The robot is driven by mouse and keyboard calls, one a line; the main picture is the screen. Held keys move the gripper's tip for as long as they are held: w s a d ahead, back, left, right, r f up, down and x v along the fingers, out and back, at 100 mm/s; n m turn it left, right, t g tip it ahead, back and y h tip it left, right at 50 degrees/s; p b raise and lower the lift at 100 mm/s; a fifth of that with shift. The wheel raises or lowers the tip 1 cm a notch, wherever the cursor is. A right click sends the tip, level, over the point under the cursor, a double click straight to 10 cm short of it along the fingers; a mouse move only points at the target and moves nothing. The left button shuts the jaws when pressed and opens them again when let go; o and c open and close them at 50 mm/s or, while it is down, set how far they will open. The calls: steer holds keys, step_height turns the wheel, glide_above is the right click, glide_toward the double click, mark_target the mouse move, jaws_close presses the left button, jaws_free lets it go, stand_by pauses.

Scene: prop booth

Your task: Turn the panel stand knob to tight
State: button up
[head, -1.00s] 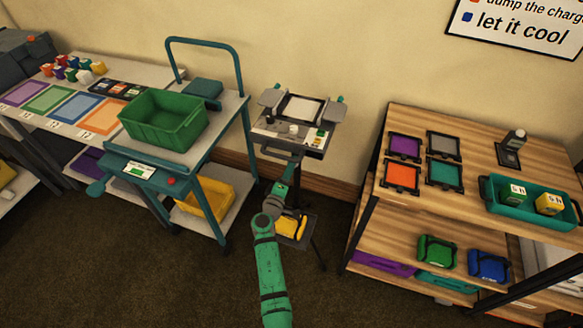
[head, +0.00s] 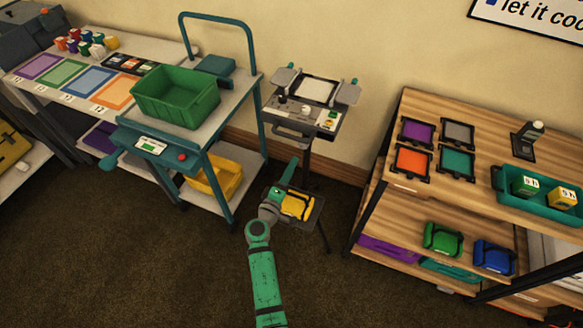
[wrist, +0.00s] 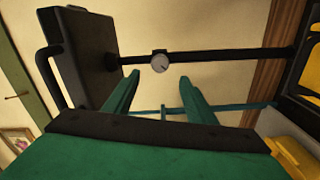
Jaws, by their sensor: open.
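The panel stand (head: 325,120) is upright against the wall in the head view, with a grey control panel on top. In the wrist view its dark pole (wrist: 215,58) runs across the picture, and the small round grey knob (wrist: 160,63) with a dark pointer mark sits on that pole. My gripper (wrist: 160,76) is open and empty. Its two green fingers point at the knob, one to each side in the picture, apparently short of it. In the head view my gripper (head: 288,172) is low, beneath the panel, and the knob cannot be made out there.
A low shelf on the stand holds a yellow pouch (head: 297,204) close to my gripper. A teal cart (head: 222,178) with a green bin (head: 176,97) stands left. A wooden shelf unit (head: 405,190) stands right. Open carpet lies in front.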

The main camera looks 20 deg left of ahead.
steer(key=s+d+f+m+g+y, duration=0.1)
steer(key=s+d+f+m, duration=0.2)
steer(key=s, duration=0.5)
steer(key=s+d+f+m+g+y, duration=0.1)
steer(key=s+d+f+g, duration=0.2)
steer(key=s, duration=0.6)
steer(key=s+d+f+m, duration=0.2)
steer(key=s+d+f, duration=0.25)
steer(key=s, duration=0.35)
steer(key=s+d+r+m, duration=0.4)
steer(key=s+d+r, duration=0.1)
steer(key=s+r, duration=0.4)
steer(key=s+d+r+m+t+h, duration=0.1)
steer(key=s+d+r+m, duration=0.4)
steer(key=s+r, duration=0.5)
steer(key=shift+s+d+r, duration=0.2)
steer(key=shift+d, duration=0.35)
